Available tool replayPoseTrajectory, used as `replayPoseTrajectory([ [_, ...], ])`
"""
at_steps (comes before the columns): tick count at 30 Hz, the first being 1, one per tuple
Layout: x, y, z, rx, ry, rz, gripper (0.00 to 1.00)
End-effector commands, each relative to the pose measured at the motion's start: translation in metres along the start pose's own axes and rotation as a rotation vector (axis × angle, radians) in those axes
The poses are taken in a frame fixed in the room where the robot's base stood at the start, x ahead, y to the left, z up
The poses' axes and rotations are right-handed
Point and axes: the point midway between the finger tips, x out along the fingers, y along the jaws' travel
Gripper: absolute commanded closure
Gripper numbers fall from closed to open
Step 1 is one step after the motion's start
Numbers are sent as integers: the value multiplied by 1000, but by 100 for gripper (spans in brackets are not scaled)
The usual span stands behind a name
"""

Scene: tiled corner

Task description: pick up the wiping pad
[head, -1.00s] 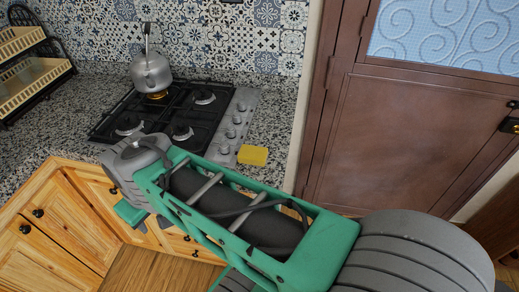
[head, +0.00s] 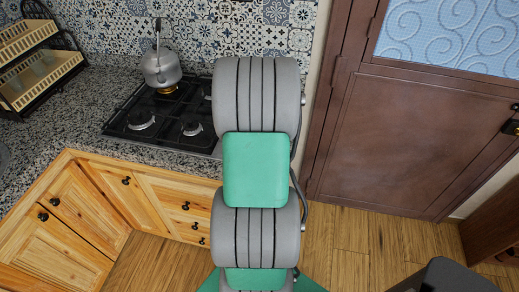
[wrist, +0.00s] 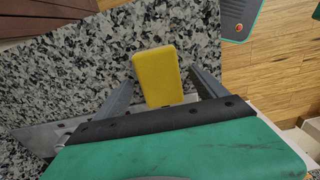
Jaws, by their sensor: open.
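The wiping pad is a yellow block (wrist: 158,76) on the speckled granite counter (wrist: 60,75) in the wrist view. My gripper (wrist: 162,84) is open, with one grey finger on each side of the pad in the picture. The pad's lower end is close to the dark edge of my gripper's palm. I cannot tell whether the fingers touch it or how far above the counter they are. In the head view my arm hides the pad and the gripper.
A gas stove (head: 155,128) with a metal kettle (head: 160,68) stands left of my arm. A black rack (head: 38,65) is at the far left. Wooden cabinets (head: 150,195) are below the counter. A brown door (head: 430,140) is at right. Wooden floor (head: 350,235) lies in front.

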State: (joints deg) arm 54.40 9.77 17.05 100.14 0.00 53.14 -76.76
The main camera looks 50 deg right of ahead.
Motion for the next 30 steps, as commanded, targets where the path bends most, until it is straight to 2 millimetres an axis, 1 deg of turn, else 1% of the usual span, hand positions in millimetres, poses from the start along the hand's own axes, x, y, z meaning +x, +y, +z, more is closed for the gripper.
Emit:
replayPoseTrajectory([
  [3,10,0,0,0,0,-1,18],
  [9,11,0,-1,0,0,1,19],
  [30,11,0,-1,0,0,2,76],
])
